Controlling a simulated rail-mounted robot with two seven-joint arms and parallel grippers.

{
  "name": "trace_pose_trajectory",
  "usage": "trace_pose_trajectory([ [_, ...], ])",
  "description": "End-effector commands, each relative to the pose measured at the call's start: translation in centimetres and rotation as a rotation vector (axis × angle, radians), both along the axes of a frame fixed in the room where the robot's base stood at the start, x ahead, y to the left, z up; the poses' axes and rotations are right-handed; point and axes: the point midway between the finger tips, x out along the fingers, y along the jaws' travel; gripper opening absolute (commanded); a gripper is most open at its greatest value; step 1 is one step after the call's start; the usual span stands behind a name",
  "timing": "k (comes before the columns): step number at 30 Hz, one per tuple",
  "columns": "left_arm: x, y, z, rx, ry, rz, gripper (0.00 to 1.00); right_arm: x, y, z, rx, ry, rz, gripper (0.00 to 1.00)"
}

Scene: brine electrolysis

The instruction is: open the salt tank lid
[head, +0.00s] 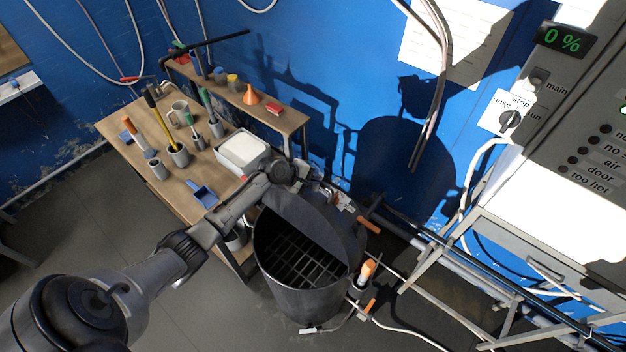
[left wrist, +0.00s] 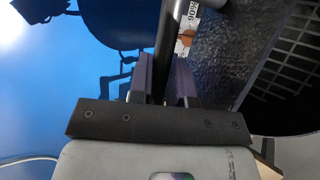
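The salt tank (head: 300,285) is a dark round drum below the middle of the head view, with a grid inside its open mouth. Its dark lid (head: 325,222) is tilted up at the back right side, so the tank stands partly open. My left gripper (head: 312,184) is at the lid's upper edge. In the left wrist view my left gripper (left wrist: 161,80) has a dark bar (left wrist: 169,45), apparently the lid's handle, between its fingers. The fingers look closed on it. The rough lid surface (left wrist: 232,55) and the grid lie to the right there. My right gripper is out of view.
A wooden bench (head: 180,195) with cups, tools and a white tub (head: 243,150) stands left of the tank. An orange-handled tool (head: 366,270) is at the tank's right side. A metal frame (head: 450,270) and control panel (head: 570,130) stand at the right.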

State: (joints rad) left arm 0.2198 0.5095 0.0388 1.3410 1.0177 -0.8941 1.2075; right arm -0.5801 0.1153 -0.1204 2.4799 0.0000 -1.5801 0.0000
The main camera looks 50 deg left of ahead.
Motion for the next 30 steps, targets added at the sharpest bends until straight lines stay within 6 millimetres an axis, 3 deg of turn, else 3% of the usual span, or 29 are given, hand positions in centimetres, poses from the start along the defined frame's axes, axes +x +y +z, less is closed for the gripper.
trace_pose_trajectory([
  [7,0.0,0.0,0.0,0.002,0.000,-0.002,0.41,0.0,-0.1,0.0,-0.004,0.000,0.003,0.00],
  [17,-0.4,0.2,0.2,0.004,0.000,-0.001,0.41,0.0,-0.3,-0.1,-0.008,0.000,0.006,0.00],
  [30,-5.9,2.5,5.1,0.007,0.000,-0.003,0.41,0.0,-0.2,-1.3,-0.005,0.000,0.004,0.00],
])
